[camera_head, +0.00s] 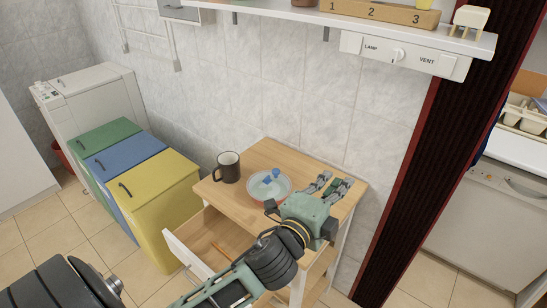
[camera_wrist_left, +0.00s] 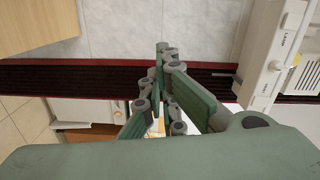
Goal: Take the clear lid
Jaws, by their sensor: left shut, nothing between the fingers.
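A round bowl with a reddish rim (camera_head: 285,195) stands on the small wooden cabinet. What looks like the clear lid (camera_head: 259,187), with blue parts on top, lies over the bowl; its exact edge is hard to make out. My left gripper (camera_head: 333,181) is over the right part of the cabinet top, to the right of the bowl and apart from it. Its fingers are shut and empty; they also show in the left wrist view (camera_wrist_left: 165,58). The lid is not seen in the left wrist view. My right gripper is not in view.
A dark mug (camera_head: 228,167) stands left of the bowl on the cabinet top (camera_head: 262,151). The cabinet's drawer (camera_head: 205,232) is pulled out below. Green, blue and yellow bins (camera_head: 165,190) stand to the left. A shelf (camera_head: 400,35) runs above; a dark red-edged doorway is at right.

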